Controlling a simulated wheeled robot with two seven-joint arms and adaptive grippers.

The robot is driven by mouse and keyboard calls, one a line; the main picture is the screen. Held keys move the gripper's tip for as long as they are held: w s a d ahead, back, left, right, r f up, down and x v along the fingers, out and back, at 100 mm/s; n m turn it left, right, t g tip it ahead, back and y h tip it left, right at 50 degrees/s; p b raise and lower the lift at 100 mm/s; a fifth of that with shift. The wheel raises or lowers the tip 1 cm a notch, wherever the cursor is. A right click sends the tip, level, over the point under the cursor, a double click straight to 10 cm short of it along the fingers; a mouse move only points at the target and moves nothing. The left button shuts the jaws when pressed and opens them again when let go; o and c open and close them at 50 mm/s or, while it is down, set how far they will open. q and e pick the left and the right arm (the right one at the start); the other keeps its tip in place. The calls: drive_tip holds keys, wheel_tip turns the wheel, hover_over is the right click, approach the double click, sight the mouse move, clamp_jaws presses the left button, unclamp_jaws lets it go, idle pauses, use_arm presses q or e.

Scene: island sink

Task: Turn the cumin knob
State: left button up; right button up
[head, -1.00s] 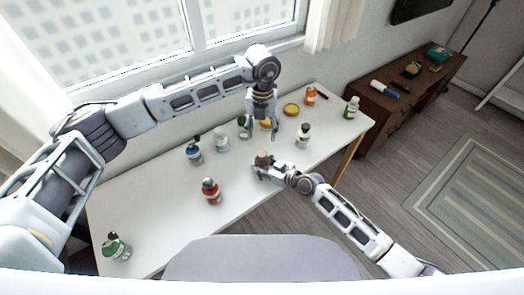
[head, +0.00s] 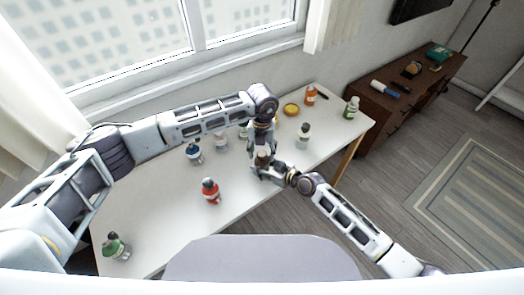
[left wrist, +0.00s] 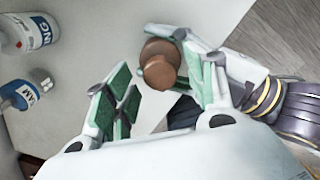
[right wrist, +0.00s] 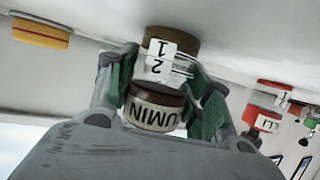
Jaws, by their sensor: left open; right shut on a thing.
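The cumin grinder, lettered "CUMIN" (right wrist: 155,110), stands out between my right gripper's green pads in the right wrist view, with a brown end and a white tag reading 1 and 2. My right gripper (right wrist: 162,92) is shut on it. In the left wrist view its round brown knob (left wrist: 160,68) faces me. My left gripper (left wrist: 160,95) is open, its fingers spread, with the knob beyond and toward the right finger. Contact cannot be told. In the head view my left gripper (head: 262,150) hangs just over my right gripper (head: 265,172), largely hiding the grinder.
The table's front left is mostly clear.

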use_arm(q)
drive_tip(key=shift+f, duration=0.15)
drive_tip(key=c, duration=1.1)
drive_tip(key=shift+o, duration=0.2)
drive_tip(key=shift+m, duration=2.8)
drive_tip(key=o, duration=1.1)
drive_tip(key=shift+c, duration=0.2)
